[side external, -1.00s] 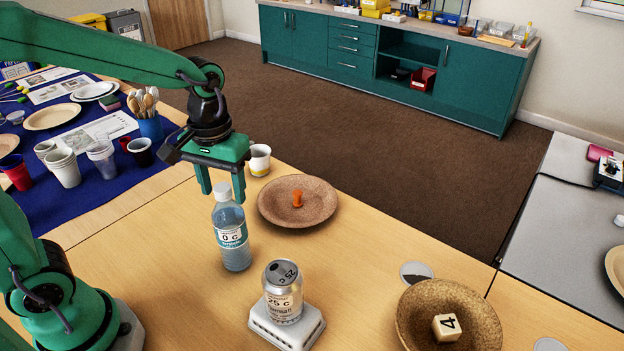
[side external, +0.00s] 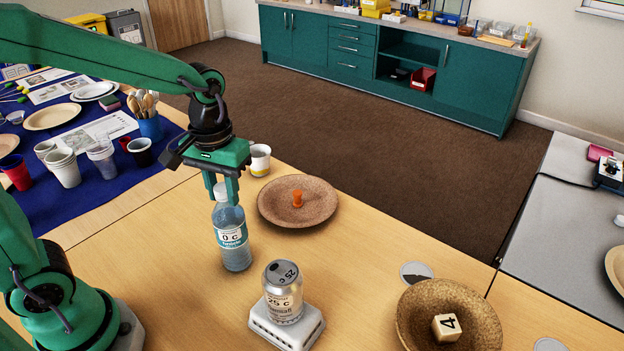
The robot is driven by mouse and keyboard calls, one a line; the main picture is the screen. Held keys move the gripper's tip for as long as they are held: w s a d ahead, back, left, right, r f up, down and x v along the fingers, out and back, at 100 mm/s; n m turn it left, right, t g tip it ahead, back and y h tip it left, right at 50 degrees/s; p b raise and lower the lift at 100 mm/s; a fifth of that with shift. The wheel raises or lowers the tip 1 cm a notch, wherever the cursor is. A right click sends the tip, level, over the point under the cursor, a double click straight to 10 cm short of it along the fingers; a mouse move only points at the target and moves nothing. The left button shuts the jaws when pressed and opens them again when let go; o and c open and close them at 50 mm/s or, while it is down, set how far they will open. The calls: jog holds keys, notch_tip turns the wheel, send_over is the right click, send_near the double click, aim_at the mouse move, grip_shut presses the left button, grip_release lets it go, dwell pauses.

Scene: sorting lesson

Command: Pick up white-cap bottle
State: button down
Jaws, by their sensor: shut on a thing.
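The white-cap bottle (side external: 231,235) is clear with bluish contents and a label reading "0 c". It stands upright on the wooden table, left of the middle. My gripper (side external: 222,190) points down from above, with its green fingers on either side of the bottle's top, shut on it around the cap and neck. The bottle's base appears to be at table level.
A brown plate (side external: 270,210) with an orange peg (side external: 297,198) lies just right of the bottle. A white-and-yellow cup (side external: 260,160) stands behind. A can (side external: 283,291) sits on a white stand (side external: 311,325) in front. A cork bowl (side external: 480,318) holds a numbered cube (side external: 446,327).

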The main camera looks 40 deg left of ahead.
jog(key=shift+r, duration=0.15)
jog(key=shift+r, duration=0.55)
notch_tip(320, 180, up, 3)
jog(key=shift+s+d+r, duration=0.1)
jog(key=shift+d, duration=0.05)
jog(key=s+d+r, duration=0.6)
jog(key=s+d, duration=0.1)
jog(key=d, duration=0.2)
jog(key=shift+r, duration=0.2)
jog(key=shift+a, duration=0.15)
dwell(0.3)
